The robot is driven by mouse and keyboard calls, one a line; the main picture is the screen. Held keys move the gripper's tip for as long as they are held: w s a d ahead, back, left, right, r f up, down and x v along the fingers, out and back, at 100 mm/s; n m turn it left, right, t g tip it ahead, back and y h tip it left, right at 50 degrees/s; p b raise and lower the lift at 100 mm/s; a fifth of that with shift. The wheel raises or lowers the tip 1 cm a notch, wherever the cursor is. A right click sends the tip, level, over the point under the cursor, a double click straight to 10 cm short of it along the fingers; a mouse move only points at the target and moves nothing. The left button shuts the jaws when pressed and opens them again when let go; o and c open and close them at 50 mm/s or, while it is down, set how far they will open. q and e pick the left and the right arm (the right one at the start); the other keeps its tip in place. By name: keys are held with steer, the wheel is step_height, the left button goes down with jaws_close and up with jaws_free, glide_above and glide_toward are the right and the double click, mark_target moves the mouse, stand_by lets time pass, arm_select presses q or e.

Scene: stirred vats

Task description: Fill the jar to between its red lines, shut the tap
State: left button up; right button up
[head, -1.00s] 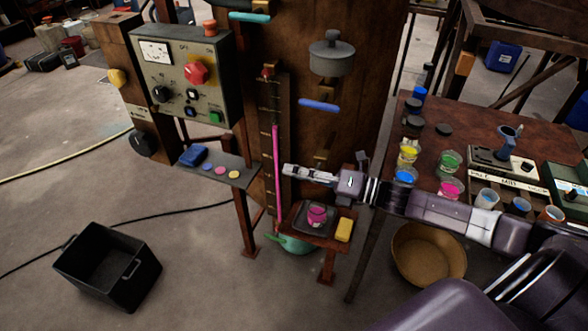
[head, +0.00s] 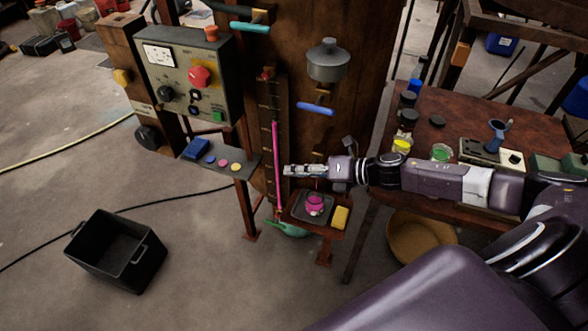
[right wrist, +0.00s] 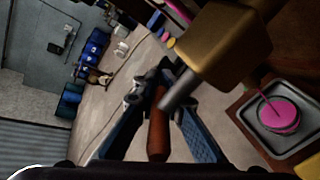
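The jar (head: 315,204) with pink liquid stands on a grey tray (head: 300,214) on the low shelf beside the vat. It also shows in the right wrist view (right wrist: 279,116), where a thin pink stream runs into it from the brass tap (right wrist: 225,45). Its red lines are too small to make out. My right gripper (head: 292,171) is above and left of the jar. In the right wrist view its fingers (right wrist: 157,105) close around the reddish-brown tap handle (right wrist: 158,133). The tap is hidden by the gripper in the head view. My left gripper is out of view.
A yellow sponge (head: 340,217) lies beside the tray. A pink sight tube (head: 277,165) stands just left of the gripper. A control box (head: 190,78) is left of the vat (head: 352,110). My right arm passes over the brown table (head: 460,127) with its cups.

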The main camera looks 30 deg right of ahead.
steer(key=o, duration=0.4)
steer(key=shift+o, duration=0.2)
steer(key=shift+s+d, duration=0.1)
steer(key=v, duration=0.8)
steer(key=shift+s, duration=0.1)
steer(key=v, duration=0.3)
steer(key=shift+s+d+r, duration=0.15)
steer(key=shift+s+d, duration=0.05)
steer(key=shift+s, duration=0.05)
stand_by(0.4)
